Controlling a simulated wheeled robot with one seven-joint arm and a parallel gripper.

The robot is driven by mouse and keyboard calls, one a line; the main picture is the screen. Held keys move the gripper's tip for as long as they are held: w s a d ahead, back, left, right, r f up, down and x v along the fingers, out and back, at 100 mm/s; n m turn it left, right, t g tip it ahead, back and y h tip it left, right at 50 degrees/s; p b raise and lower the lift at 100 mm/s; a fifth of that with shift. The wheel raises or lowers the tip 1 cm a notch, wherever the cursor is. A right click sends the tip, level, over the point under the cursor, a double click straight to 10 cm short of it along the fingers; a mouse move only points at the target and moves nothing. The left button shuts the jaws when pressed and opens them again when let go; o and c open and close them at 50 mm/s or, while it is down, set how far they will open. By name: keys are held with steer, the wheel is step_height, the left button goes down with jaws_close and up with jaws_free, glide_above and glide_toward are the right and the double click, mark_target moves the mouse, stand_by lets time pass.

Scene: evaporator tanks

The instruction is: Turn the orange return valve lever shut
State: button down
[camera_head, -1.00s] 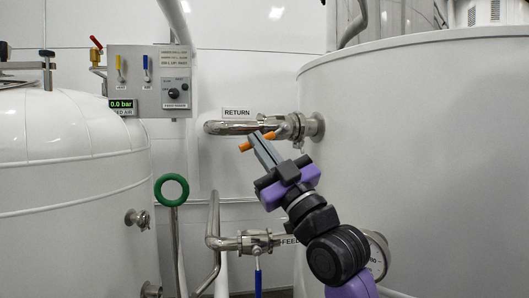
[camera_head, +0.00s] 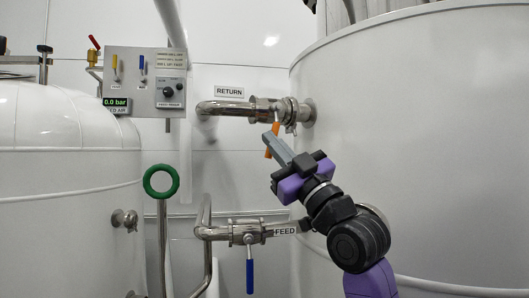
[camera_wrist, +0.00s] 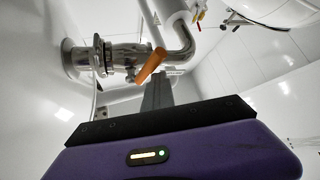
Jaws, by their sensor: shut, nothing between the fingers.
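The orange return valve lever (camera_head: 268,153) hangs down from the steel return pipe (camera_head: 228,108), nearly vertical and crosswise to the pipe. The pipe runs into the large white tank on the right, beside the RETURN label (camera_head: 229,92). My gripper (camera_head: 268,139) is shut and empty. Its grey fingertips are at the lever and overlap its middle in the head view; whether they touch it I cannot tell. In the wrist view the lever (camera_wrist: 151,65) slants just beyond the shut fingers (camera_wrist: 158,80), below the valve body (camera_wrist: 125,55).
Below is the feed pipe with a blue lever (camera_head: 250,277) pointing down. A green ring handle (camera_head: 161,167) stands left of it. A control box (camera_head: 145,80) with small levers is on the wall at upper left. White tanks (camera_head: 410,130) flank the gap on both sides.

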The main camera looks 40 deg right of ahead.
steer(key=shift+s+d+f+b, duration=0.1)
steer(key=shift+s+d+b, duration=0.1)
steer(key=shift+d+b, duration=0.25)
steer(key=shift+s+d+f+b, duration=0.1)
steer(key=shift+s+d+b, duration=0.15)
steer(key=shift+d, duration=0.35)
